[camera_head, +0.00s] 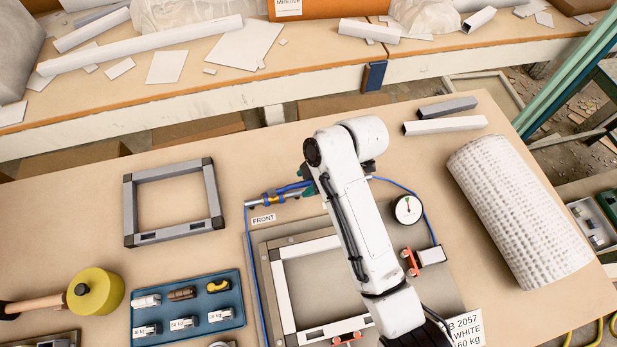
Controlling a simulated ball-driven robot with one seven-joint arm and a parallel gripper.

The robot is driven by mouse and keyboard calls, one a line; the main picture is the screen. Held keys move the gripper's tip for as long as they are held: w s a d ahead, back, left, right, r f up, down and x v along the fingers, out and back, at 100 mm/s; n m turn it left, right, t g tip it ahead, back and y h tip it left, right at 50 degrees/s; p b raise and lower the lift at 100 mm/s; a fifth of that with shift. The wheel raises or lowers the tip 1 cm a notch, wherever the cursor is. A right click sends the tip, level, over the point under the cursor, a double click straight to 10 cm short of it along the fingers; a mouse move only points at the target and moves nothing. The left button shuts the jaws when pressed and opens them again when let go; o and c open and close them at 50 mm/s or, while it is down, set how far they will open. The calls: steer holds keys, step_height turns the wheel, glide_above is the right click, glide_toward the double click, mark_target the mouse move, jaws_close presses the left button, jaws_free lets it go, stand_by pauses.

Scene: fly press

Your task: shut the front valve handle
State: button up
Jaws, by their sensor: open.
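The front valve (268,198) lies on a short grey pipe above a white label reading FRONT (263,218), left of my arm. It has blue and yellow parts. A blue bar (291,188), which may be its handle, runs roughly along the pipe toward a dark green part (308,187) beside my wrist. The bar's exact angle is too small to tell. My white arm reaches up from the bottom and its wrist hangs over the right end of the pipe. My gripper is hidden beneath the wrist, so I cannot see whether it touches anything.
A fixture with a pale frame (292,302) lies under my arm, with a pressure gauge (408,209) and red clamp (410,262) at right. Another frame (130,205), a blue tray (236,284), a yellow mallet (107,292) and a white roll (521,215) stand around it.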

jaws_close()
stand_by(0.3)
stand_by(0.4)
